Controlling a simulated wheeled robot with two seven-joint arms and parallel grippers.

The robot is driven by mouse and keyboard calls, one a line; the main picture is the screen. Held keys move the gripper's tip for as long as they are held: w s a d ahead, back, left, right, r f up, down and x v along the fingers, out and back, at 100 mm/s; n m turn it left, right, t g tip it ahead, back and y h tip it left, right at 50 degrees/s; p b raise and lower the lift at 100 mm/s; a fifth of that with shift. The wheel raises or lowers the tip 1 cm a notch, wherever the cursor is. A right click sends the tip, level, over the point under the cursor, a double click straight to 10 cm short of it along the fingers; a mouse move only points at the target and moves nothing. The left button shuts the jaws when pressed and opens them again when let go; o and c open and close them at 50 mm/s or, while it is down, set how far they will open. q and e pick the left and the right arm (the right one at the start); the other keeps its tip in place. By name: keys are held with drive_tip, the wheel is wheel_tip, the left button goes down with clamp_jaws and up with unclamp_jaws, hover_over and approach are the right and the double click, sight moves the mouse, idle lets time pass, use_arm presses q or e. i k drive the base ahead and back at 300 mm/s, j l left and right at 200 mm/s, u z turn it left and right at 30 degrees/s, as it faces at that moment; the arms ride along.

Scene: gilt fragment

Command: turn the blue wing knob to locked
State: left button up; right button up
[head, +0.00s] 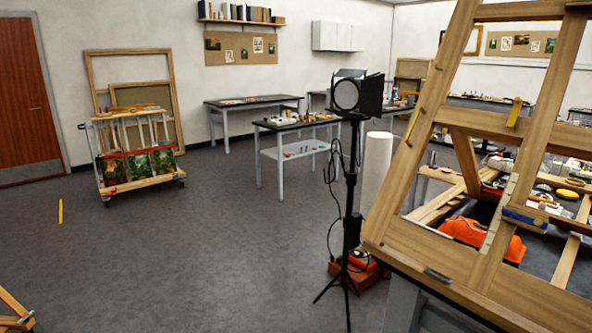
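I cannot make out a blue wing knob for certain in the head view. A small blue strip (524,219) shows low on the large wooden frame (420,262) at the right, but its shape is too small to tell. A yellow piece (515,112) sits higher on the same frame. Neither of my grippers is in view.
A black studio lamp on a tripod stand (350,215) stands left of the frame, with cables and an orange-red item at its foot. A cart with paintings (137,165) stands at the left. Worktables (297,124) line the back. The grey floor (200,250) between is mostly clear.

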sight(512, 213)
drive_tip(key=z, duration=1.3)
